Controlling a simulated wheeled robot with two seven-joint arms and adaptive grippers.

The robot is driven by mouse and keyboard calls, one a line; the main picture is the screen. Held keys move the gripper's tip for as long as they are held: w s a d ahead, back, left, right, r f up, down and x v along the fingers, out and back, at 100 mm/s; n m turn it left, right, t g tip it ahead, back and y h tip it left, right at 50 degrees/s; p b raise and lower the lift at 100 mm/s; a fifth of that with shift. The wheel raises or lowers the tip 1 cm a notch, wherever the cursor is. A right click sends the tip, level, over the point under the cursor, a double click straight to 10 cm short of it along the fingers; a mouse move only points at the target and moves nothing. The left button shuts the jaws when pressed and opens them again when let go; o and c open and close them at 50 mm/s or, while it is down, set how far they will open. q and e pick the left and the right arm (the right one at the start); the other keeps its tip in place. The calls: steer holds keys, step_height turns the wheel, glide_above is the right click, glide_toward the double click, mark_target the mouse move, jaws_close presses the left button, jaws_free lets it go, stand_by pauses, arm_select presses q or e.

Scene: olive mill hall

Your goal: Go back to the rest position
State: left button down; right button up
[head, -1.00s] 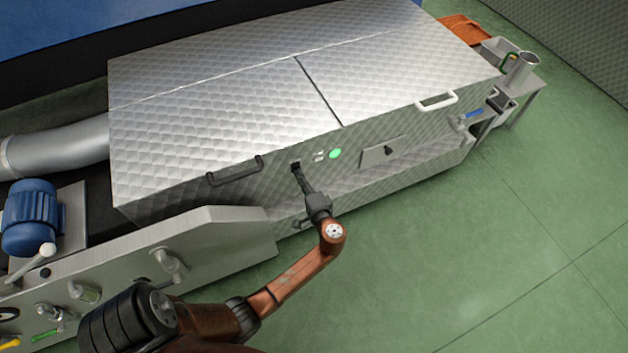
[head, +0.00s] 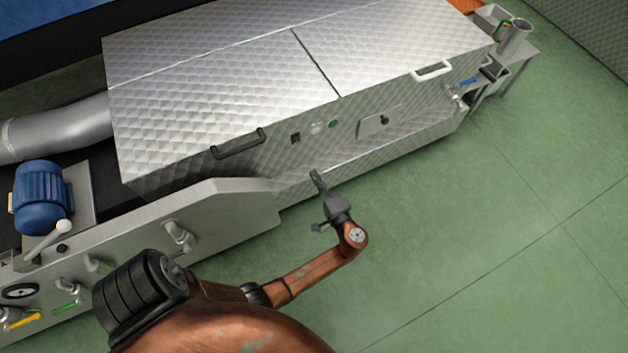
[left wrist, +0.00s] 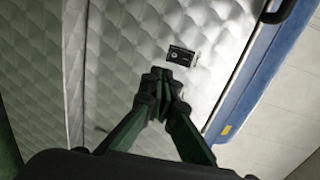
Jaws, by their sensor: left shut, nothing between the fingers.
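My left gripper (head: 316,177) is shut and empty in the head view. It is clear of the quilted metal machine (head: 215,90), in front of its lower ledge. In the left wrist view the closed fingertips (left wrist: 161,75) point toward the machine's front panel, with a small black switch (left wrist: 181,56) just beyond them. My right gripper is not in view.
A black handle (head: 238,144) and a white handle (head: 431,71) stick out from the machine. A blue motor (head: 42,198) and a metal panel with valves stand at the left. A small table with a metal jug (head: 514,38) is at the far right. Green floor at the right is open.

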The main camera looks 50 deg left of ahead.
arm_select(q)
steer(key=shift+s+d+f, duration=0.15)
steer(key=shift+s+d, duration=0.1)
steer(key=shift+d, duration=0.35)
